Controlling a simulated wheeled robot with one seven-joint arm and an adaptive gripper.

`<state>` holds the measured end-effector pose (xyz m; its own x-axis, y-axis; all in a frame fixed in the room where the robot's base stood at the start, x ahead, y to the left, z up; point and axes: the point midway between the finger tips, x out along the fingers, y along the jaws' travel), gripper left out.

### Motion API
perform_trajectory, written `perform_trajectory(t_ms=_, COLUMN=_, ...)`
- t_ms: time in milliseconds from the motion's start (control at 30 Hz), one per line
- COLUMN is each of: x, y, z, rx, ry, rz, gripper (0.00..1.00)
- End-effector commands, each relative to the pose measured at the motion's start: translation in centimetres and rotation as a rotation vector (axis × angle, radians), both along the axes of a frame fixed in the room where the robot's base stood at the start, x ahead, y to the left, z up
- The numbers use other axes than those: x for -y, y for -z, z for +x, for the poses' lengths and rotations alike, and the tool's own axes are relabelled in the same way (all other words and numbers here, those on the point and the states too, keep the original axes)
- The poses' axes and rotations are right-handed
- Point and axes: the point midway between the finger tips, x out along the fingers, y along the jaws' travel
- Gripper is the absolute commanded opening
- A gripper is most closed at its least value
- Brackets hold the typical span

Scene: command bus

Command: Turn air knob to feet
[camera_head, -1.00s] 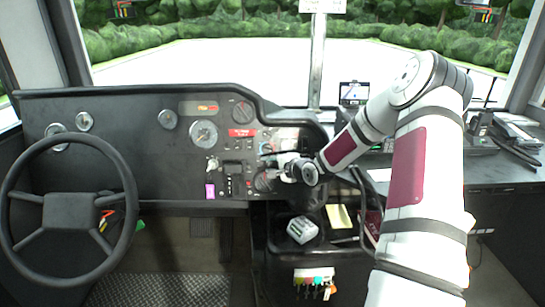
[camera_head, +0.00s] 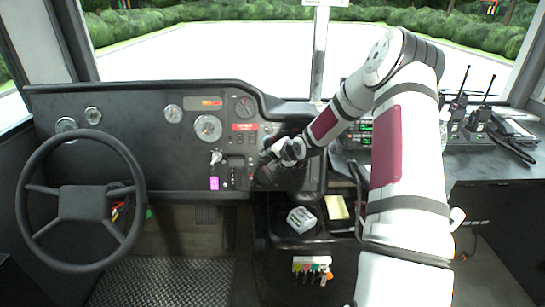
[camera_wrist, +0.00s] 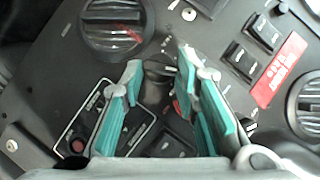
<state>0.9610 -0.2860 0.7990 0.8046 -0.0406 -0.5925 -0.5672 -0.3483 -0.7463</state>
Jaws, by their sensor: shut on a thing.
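The dark dashboard panel (camera_head: 110,160) carries several dials, switches and knobs. A larger round dial (camera_wrist: 112,24) with a red mark sits up and left of the fingers.
Rocker switches (camera_wrist: 255,46) and a red label (camera_wrist: 280,70) lie right of the fingers. Another round dial (camera_wrist: 309,104) is at the right edge. The steering wheel (camera_head: 80,268) stands at the left. Radios (camera_head: 478,120) stand on the right counter.

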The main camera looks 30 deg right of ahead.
Motion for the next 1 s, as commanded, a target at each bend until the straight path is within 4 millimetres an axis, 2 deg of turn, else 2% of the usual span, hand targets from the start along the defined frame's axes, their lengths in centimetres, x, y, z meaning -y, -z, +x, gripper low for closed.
perform_trajectory(t_ms=33, x=-0.56, y=0.43, z=-0.06, rx=-0.011, ry=-0.020, rz=-0.008, gripper=0.01)
perform_trajectory(t_ms=800, x=-0.81, y=0.56, z=-0.07, rx=-0.013, ry=-0.022, rz=-0.005, gripper=0.00)
perform_trajectory(t_ms=833, x=-0.82, y=0.56, z=-0.08, rx=-0.013, ry=-0.022, rz=-0.005, gripper=0.32)
perform_trajectory(t_ms=867, x=-0.82, y=0.56, z=-0.08, rx=-0.013, ry=-0.022, rz=-0.005, gripper=0.36)
perform_trajectory(t_ms=1000, x=-0.81, y=0.47, z=-0.02, rx=-0.010, ry=-0.021, rz=-0.004, gripper=0.36)
